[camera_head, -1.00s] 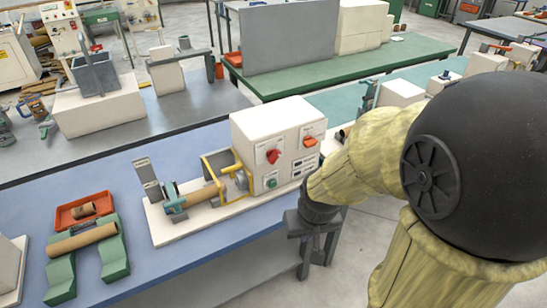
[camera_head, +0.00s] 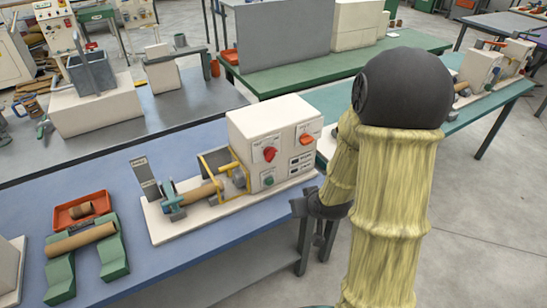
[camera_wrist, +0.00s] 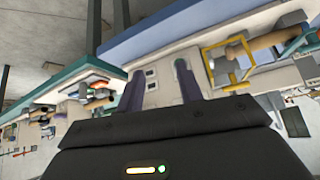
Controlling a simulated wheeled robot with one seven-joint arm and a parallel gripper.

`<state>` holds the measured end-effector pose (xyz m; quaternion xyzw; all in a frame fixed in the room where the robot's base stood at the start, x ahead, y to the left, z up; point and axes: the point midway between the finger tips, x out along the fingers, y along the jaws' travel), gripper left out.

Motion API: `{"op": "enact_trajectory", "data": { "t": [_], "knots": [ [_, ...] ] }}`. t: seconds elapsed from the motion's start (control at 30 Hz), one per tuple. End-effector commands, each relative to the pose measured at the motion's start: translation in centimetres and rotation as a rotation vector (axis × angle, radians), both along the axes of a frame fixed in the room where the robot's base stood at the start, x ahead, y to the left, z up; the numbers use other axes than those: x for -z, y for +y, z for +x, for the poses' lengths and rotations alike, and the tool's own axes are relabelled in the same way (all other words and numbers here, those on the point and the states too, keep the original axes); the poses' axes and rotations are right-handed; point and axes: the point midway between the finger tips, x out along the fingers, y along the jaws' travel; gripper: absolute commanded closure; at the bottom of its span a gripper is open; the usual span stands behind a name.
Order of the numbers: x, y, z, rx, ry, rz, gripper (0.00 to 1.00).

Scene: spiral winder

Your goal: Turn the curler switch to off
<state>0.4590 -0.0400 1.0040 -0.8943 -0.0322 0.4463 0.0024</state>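The curler machine is a white box (camera_head: 245,130) on a pale base on the blue table. Its front has a red knob (camera_head: 270,154), an orange-red knob (camera_head: 305,139) and a green button (camera_head: 268,181). The knob labels are too small to read. My gripper (camera_head: 303,206) is in front of the table's edge, lower and to the right of the knobs, apart from them. In the wrist view my gripper (camera_wrist: 158,84) is open, its two dark fingers spread and empty. The white panel (camera_wrist: 152,92) shows beyond and between the fingers; I cannot make out the knobs there.
A yellow guard frame (camera_head: 213,165) and a brown tube (camera_head: 202,192) are left of the box. A green cradle (camera_head: 113,262) and an orange tray (camera_head: 62,222) stand farther left on the blue table (camera_head: 165,270). Open floor (camera_head: 480,200) lies to the right.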

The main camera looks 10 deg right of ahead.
Motion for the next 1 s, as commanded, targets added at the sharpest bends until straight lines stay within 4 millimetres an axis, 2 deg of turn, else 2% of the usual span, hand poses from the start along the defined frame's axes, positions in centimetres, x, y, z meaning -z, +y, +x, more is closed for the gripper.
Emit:
{"op": "enact_trajectory", "data": {
  "t": [0.2,0.4,0.73,1.0],
  "knots": [
    [1.7,0.1,2.6,-0.023,-0.179,0.147,0.64],
    [1.9,0.4,3.8,-0.019,-0.363,0.339,0.64],
    [-0.3,-0.6,3.4,0.07,-0.676,0.703,0.64],
    [-1.1,-1.1,3.1,0.093,-0.745,0.771,0.64]
  ]
}}
